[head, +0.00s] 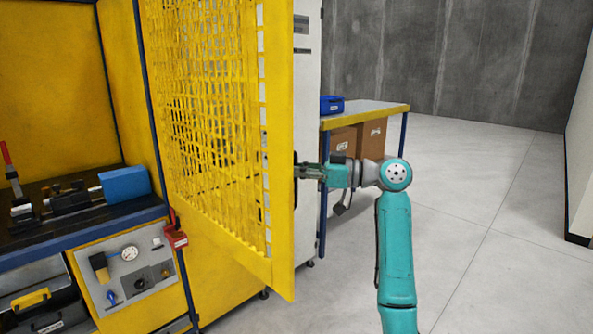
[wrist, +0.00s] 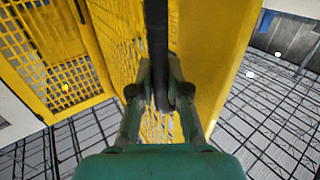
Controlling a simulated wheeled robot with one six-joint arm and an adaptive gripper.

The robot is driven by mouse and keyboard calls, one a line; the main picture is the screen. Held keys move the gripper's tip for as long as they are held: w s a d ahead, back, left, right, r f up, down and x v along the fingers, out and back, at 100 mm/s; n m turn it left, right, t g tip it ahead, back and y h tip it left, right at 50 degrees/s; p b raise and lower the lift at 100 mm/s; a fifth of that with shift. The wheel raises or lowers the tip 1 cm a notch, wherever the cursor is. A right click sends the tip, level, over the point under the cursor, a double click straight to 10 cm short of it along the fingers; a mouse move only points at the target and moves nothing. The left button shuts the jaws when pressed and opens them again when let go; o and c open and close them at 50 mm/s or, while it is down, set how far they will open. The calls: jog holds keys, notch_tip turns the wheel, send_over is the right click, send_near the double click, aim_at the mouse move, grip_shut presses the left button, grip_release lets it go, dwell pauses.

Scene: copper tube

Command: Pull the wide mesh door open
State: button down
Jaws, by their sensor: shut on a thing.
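The wide yellow mesh door (head: 212,130) stands swung out from the yellow enclosure in the head view, with the bench inside showing to its left. My gripper (head: 305,171) is at the door's outer edge, at mid height. In the wrist view, my gripper (wrist: 160,90) is shut on a dark upright bar, the door handle (wrist: 156,40), which runs between the two fingers. The yellow door frame (wrist: 212,60) and mesh lie behind the handle. In the head view the handle is mostly hidden at the door edge.
The enclosure's workbench (head: 70,228) carries a blue box (head: 124,184) and dark tooling. A red padlock-like item (head: 176,236) hangs at the bench corner. Behind the door stand a pale cabinet (head: 308,60) and a table (head: 375,112) with a blue bin (head: 332,104). Floor at right is clear.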

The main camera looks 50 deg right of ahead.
jog(key=shift+w+r, duration=0.1)
jog(key=c, duration=1.1)
grip_release()
jog(key=shift+c, duration=0.2)
jog(key=v, duration=1.2)
jog(key=shift+a, duration=0.1)
